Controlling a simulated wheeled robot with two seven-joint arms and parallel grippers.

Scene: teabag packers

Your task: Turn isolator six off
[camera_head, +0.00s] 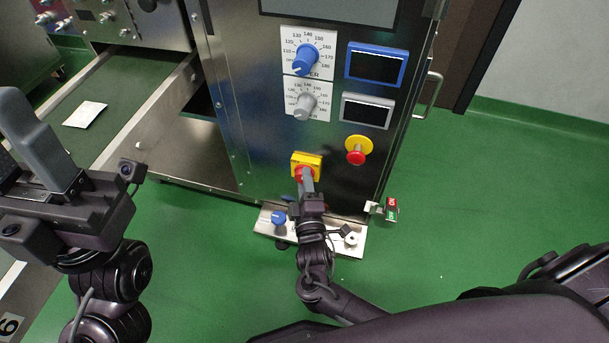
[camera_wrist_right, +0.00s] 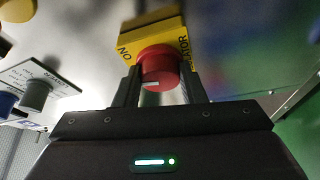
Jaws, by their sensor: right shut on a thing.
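The isolator (camera_head: 307,160) is a yellow box with a red rotary knob on the lower front of the steel machine cabinet. In the right wrist view the yellow box (camera_wrist_right: 150,35) shows part of its lettering, and the red knob (camera_wrist_right: 160,66) has a white mark near its lower rim. My right gripper (camera_head: 306,178) is at the knob, its two fingers on either side of it, shut on it. The fingers also show in the right wrist view (camera_wrist_right: 160,88). My left gripper (camera_head: 50,155) is raised at the left, away from the cabinet; its finger gap is not clear.
Above the isolator are a blue dial (camera_head: 304,62), a grey dial (camera_head: 304,105) and two displays (camera_head: 376,65). A red emergency button (camera_head: 355,157) sits to the right. A steel plate with a blue knob (camera_head: 279,218) lies below. Green floor (camera_head: 480,220) is clear at right.

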